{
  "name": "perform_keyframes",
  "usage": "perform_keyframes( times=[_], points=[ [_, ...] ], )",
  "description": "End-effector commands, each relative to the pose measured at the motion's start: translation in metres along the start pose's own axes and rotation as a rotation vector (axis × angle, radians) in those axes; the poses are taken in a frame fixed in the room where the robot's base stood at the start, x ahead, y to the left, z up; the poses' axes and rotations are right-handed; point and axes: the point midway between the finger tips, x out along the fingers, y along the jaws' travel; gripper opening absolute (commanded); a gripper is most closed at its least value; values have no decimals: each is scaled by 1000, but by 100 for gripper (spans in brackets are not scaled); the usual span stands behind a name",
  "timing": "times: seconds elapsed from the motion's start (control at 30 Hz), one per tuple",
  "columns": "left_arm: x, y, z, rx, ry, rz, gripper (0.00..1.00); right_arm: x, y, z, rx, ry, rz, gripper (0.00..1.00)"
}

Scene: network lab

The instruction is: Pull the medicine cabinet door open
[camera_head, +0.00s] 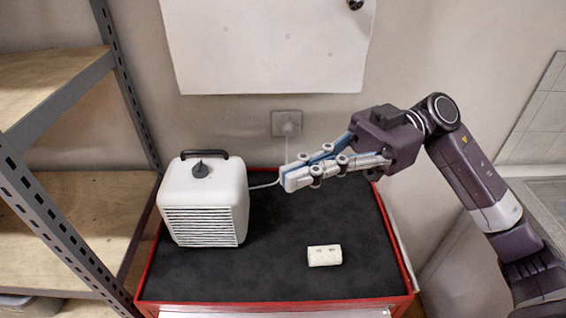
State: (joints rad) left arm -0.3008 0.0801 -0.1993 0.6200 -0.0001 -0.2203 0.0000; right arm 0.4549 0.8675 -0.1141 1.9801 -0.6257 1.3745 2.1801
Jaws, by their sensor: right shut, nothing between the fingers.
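A white panel (265,50) with a small dark knob-like part (355,4) near its right side is on the wall at the top. Its upper part is cut off by the frame, and I cannot tell for sure that it is the medicine cabinet door. My right gripper (289,180) reaches in from the right, over the back of the cart, with its fingers pointing left. It is shut and empty, below the panel and apart from it. My left gripper is not in view.
A red cart (398,268) with a black top stands below. On it are a white heater-like box (203,190) with a handle and a small cream block (324,256). A wall socket (287,123) is behind. A metal-framed shelf (60,205) stands at left.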

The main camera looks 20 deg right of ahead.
Motion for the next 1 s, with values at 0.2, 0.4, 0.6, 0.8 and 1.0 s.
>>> perform_keyframes(
  times=[0.2, 0.4, 0.6, 0.8, 1.0],
  points=[
    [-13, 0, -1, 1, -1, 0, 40, 23, 0, -2, -1, 1, 0, 0],
    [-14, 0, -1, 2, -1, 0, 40, 27, 0, 0, -1, 1, 0, 0],
    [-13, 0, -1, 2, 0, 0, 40, 27, 0, 0, -1, 0, 0, 0],
    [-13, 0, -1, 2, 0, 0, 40, 27, 0, 0, -1, 0, 1, 0],
    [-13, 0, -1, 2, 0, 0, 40, 27, 0, 0, -1, 0, 1, 0]
  ],
)
